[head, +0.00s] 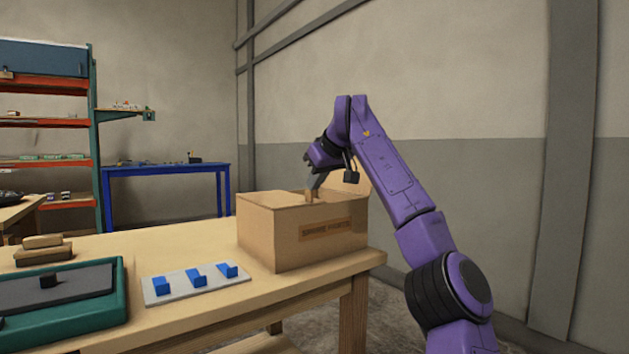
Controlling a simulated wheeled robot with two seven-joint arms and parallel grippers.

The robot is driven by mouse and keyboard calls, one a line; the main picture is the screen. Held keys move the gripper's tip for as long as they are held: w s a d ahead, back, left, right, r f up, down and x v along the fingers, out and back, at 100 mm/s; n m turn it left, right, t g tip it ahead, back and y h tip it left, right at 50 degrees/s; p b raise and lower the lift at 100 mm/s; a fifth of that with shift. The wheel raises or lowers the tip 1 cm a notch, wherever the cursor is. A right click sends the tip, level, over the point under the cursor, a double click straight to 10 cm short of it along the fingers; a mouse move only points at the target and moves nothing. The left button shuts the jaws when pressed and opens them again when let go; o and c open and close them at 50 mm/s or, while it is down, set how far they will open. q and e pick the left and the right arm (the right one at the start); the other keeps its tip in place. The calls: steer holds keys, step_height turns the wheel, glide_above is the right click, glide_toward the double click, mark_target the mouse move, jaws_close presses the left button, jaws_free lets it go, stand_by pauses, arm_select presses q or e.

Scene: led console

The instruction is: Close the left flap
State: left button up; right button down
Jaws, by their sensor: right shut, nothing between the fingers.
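A brown cardboard box (262,238) stands on the near wooden table, close to its right end, with a printed label on its front. On the left part of its top, a cardboard surface (266,199) lies about level with the rim; I cannot tell whether this left flap is fully down. A right flap (354,182) stands up, partly behind my arm. My right gripper (314,194) points down at the middle of the box top, shut with nothing held. Its tips are at or just inside the rim; contact is unclear. My left gripper is out of view.
A light plate with blue blocks (195,286) lies in front of the box. A green-rimmed tray (118,308) and small brown blocks (43,250) are at the left. The wooden table (190,247) is bare left of the box. A blue table (167,172) and shelving stand behind.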

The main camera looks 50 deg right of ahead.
stand_by(0.4)
steer(key=w+d+r+p+v, duration=0.1)
steer(key=p+v, duration=0.3)
steer(key=v, duration=0.8)
steer(key=shift+r+p, duration=0.4)
steer(key=shift+r, duration=0.45)
steer(key=shift+w+d, duration=0.1)
